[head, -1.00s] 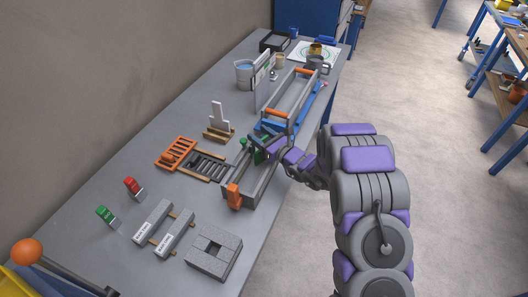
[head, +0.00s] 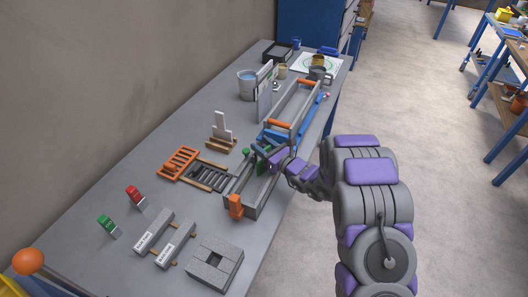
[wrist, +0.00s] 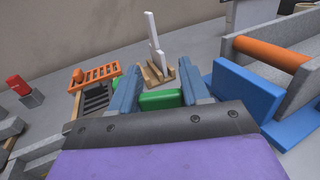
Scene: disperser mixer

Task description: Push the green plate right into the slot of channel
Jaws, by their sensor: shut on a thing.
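The grey channel (head: 254,200) is a long open trough lying lengthwise on the workbench, with an orange block at its near end. My gripper (head: 264,155) is over the far part of the channel. The green plate (wrist: 160,99) shows between my two blue-grey fingers in the wrist view, and my gripper (wrist: 158,88) is shut on it. In the head view only small bits of green show by the fingers, and most of the plate is hidden. I cannot tell how its edge sits against the slot.
A grey and orange frame with a blue base (head: 293,110) stands just beyond the channel. An orange rack (head: 178,163) and a wooden stand with a white upright (head: 221,140) are to the left. Grey blocks (head: 215,263) lie in front. Free bench is at far left.

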